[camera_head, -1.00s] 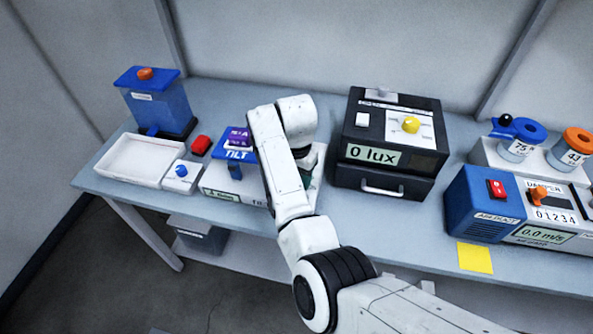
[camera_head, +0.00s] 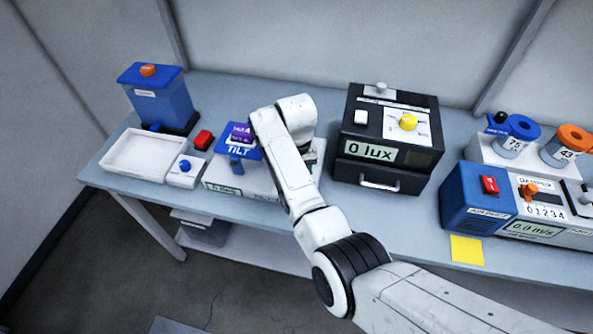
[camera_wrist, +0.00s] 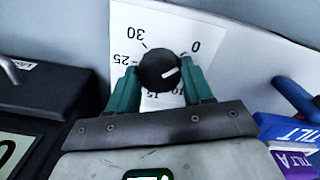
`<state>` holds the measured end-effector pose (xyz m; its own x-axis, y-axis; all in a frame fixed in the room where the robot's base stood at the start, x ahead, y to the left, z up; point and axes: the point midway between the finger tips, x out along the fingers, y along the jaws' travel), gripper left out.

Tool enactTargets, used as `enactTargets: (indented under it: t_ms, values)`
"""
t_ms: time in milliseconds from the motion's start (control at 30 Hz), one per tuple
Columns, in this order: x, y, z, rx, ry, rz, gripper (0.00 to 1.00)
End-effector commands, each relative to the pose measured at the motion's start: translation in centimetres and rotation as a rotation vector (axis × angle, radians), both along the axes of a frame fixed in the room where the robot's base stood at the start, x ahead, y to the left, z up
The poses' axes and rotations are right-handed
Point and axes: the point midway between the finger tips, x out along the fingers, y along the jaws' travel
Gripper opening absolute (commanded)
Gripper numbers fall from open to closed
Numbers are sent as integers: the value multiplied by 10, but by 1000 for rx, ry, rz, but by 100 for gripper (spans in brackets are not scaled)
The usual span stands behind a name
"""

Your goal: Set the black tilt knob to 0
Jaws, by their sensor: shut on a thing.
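In the wrist view the black tilt knob (camera_wrist: 158,71) sits on a white dial plate (camera_wrist: 180,28) that appears upside down. My gripper (camera_wrist: 160,77) is shut on the knob, one green finger on each side. The knob's white pointer line slants right and slightly up, roughly toward the 0 mark; I cannot tell if it is exactly on it. The 30 and 25 show to the left; the lower numbers are partly covered by the fingers. In the head view my arm hides the knob and gripper; the blue TILT block (camera_head: 237,151) shows beside my arm.
A black lux box (camera_head: 386,180) stands right of my arm, close to the gripper in the wrist view (camera_wrist: 40,92). Left are a white tray (camera_head: 134,172), a red button (camera_head: 203,139) and a blue knob box (camera_head: 184,171). A blue blower unit (camera_head: 464,207) stands far right.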

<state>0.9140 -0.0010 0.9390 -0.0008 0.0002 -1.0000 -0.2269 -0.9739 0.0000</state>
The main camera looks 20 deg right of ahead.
Motion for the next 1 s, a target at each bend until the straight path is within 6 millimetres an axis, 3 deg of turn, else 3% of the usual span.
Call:
enactTargets:
  t_ms: [433, 467, 500, 700, 1000]
  values:
    - [1, 1, 1, 0, -3, 10, 20]
    - [1, 1, 1, 0, -3, 10, 52]
    - [1, 1, 1, 0, -3, 10, 56]
    - [1, 0, 1, 0, -1, 9, 75]
    - [1, 0, 3, 0, -2, 9, 76]
